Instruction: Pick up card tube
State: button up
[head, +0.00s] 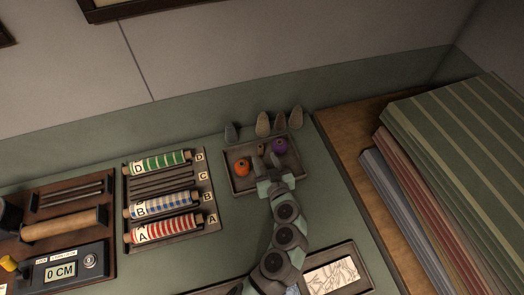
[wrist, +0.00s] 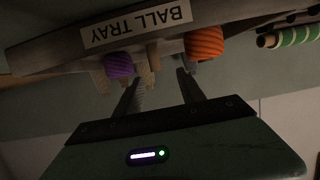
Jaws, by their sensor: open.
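My gripper (head: 270,160) is over the ball tray (head: 232,184), its fingers open and apart. In the wrist view, the open fingers (wrist: 158,78) point toward the tray, with nothing between them that I can tell is held. A small tan piece that may be the card tube (head: 260,149) stands in the tray between an orange ball (head: 242,168) and a purple ball (head: 280,146). It seems to show in the wrist view (wrist: 153,52) too, between the purple ball (wrist: 118,65) and the orange ball (wrist: 204,43). Its lower part is unclear.
Several grey cones (head: 263,124) stand behind the tray. A rack (head: 205,218) of striped rolls lies to the left. Further left are a wooden rack with a tan roll (head: 62,224) and a display box (head: 68,270). Striped fabric (head: 450,150) is stacked at the right.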

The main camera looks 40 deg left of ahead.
aim_at(260, 145)
jog(key=x, duration=0.2)
jog(key=shift+w+a, duration=0.1)
jog(key=shift+a, duration=0.15)
jog(key=x, duration=0.4)
jog(key=shift+w+a, duration=0.15)
jog(key=shift+w, duration=0.45)
jog(key=shift+w+a+f, duration=0.1)
jog(key=shift+a+f, duration=0.15)
jog(key=shift+a, duration=0.05)
grip_shut()
